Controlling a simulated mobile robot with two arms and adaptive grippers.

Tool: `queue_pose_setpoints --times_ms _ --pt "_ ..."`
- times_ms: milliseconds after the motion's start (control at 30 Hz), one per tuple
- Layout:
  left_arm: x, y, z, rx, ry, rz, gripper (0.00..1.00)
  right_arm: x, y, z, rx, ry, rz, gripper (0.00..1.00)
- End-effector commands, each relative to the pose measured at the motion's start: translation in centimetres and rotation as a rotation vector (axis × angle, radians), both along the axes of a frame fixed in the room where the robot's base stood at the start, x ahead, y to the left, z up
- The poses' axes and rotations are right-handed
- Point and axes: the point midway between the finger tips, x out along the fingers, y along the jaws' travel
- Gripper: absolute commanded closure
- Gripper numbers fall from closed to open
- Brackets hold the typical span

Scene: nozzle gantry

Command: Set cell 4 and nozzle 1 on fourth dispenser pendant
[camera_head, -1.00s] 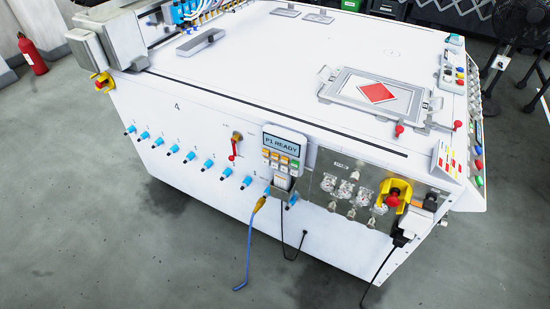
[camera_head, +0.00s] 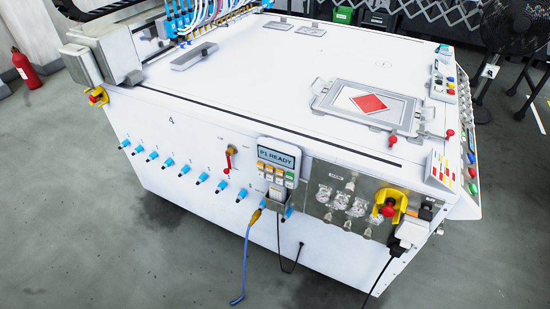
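A dispenser pendant (camera_head: 277,165) sits in a holder on the front face of the white machine (camera_head: 330,245). Its screen reads "P1 READY". Below the screen are rows of small orange, white and green keys; their labels are too small to read. A dark cable hangs from below the pendant. The number "4" is printed on the machine's front panel, left of the pendant. Neither of my grippers is in view.
Blue fittings (camera_head: 202,178) line the front panel. A red-handled valve (camera_head: 229,158), clear gauges (camera_head: 340,199) and a yellow-and-red emergency stop (camera_head: 389,207) flank the pendant. A blue hose (camera_head: 247,256) hangs in front. Grey floor is clear in front.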

Motion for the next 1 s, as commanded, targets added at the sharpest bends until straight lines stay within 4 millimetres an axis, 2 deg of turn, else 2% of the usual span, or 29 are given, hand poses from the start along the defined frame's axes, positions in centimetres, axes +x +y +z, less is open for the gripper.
queue_pose_setpoints --times_ms 33,267,1000 --pt "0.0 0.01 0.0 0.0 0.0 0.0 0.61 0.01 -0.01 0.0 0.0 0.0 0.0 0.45" --pt "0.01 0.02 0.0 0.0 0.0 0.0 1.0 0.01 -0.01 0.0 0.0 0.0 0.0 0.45" --pt "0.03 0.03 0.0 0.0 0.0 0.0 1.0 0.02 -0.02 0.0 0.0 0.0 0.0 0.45"
